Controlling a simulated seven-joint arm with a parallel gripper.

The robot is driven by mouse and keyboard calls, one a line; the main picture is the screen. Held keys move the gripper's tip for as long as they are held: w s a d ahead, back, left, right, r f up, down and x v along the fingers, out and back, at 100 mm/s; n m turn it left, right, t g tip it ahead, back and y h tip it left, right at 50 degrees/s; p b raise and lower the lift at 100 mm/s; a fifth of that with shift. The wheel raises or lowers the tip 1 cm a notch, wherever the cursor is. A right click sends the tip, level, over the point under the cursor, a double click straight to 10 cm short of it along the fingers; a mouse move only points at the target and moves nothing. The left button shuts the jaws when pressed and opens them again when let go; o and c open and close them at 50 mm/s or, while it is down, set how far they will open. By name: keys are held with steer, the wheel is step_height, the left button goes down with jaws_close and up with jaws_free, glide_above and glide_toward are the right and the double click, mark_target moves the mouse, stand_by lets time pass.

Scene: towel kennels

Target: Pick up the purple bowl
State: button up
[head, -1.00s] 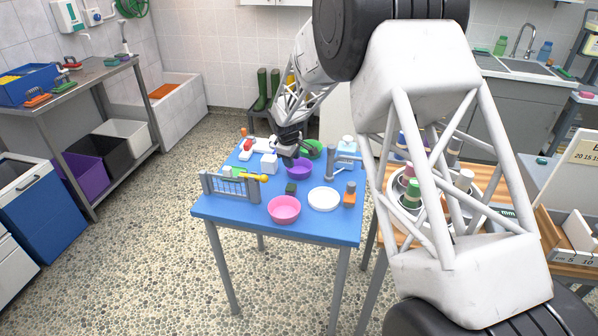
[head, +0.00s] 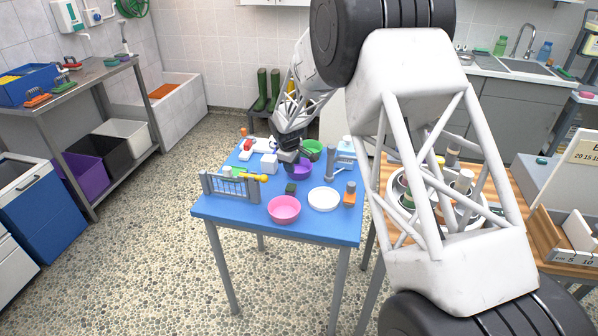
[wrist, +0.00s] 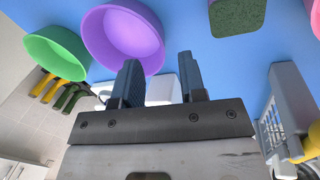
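The purple bowl (head: 301,171) stands on the blue table, with my gripper (head: 291,160) at its upper left and hiding part of it in the head view. In the wrist view the purple bowl (wrist: 122,38) lies at the upper left, just past the fingertips. My gripper (wrist: 162,76) shows there with its two dark fingers apart and nothing held between them. The left finger overlaps the bowl's edge in that picture. I cannot tell whether it touches the bowl.
A green bowl (head: 313,147) stands behind the purple one. A dark green block (head: 291,188), pink bowl (head: 284,209) and white plate (head: 324,199) are in front. A white block (head: 268,163) and a grey fence-like rack (head: 231,186) are left. The blue table's (head: 240,213) front left is clear.

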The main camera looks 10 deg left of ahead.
mark_target(294, 178)
steer(key=shift+x, duration=2.5)
steer(key=shift+a, duration=0.2)
steer(key=shift+c, duration=0.5)
jaws_close()
